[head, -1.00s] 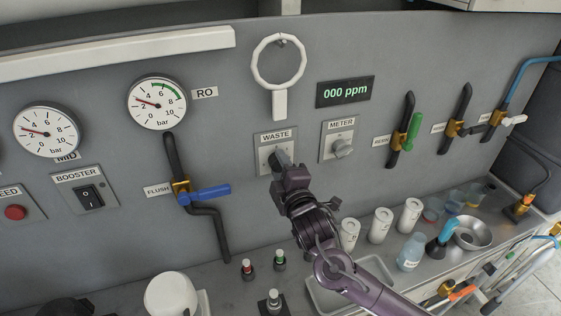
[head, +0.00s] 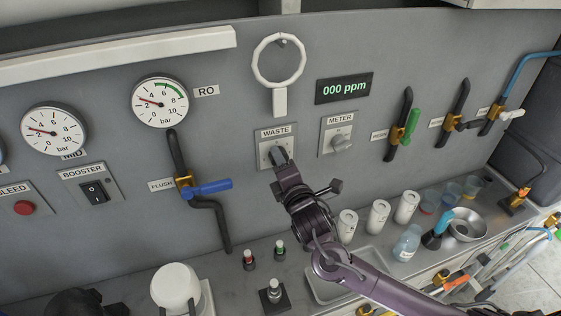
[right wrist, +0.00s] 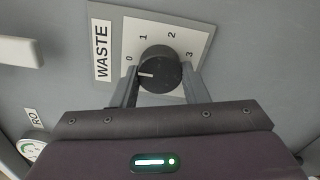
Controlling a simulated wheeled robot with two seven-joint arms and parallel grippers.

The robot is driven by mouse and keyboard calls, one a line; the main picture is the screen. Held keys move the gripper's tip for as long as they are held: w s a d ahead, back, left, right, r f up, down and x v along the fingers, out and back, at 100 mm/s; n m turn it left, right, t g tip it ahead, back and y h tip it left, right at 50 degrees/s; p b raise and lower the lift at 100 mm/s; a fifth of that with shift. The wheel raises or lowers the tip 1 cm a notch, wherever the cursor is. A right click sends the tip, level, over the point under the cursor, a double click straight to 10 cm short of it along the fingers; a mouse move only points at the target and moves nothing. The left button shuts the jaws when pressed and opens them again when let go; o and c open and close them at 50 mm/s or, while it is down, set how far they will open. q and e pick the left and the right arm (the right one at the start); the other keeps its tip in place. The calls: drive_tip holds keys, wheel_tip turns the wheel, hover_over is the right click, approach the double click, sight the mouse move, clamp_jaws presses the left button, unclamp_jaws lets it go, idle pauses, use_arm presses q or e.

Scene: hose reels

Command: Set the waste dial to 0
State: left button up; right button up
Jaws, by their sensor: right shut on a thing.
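The waste dial (right wrist: 161,72) is a round black knob on a pale plate marked 0, 1, 2 and 3, with a WASTE label (right wrist: 102,50) beside it. Its white line points left in the right wrist view, at or close to the 0; the exact alignment is hard to tell. My right gripper (right wrist: 160,88) is shut on the dial, one finger on each side. In the head view my right gripper (head: 280,160) reaches the WASTE plate (head: 265,136) and hides most of the dial. My left gripper is not in view.
The METER knob (head: 341,142) is just right of the WASTE plate. The blue FLUSH handle (head: 210,187) is to the left, and a white ring (head: 259,62) hangs above. White containers (head: 378,215) stand on the counter below. The display (head: 343,88) reads 000 ppm.

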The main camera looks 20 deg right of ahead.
drive_tip(key=o, duration=1)
drive_tip(key=shift+c, duration=0.2)
drive_tip(key=shift+s, duration=0.1)
drive_tip(key=s+b, duration=0.2)
drive_tip(key=s, duration=0.5)
drive_tip(key=shift+s+b, duration=0.3)
drive_tip(key=shift+s, duration=0.05)
drive_tip(key=shift+d+f, duration=0.1)
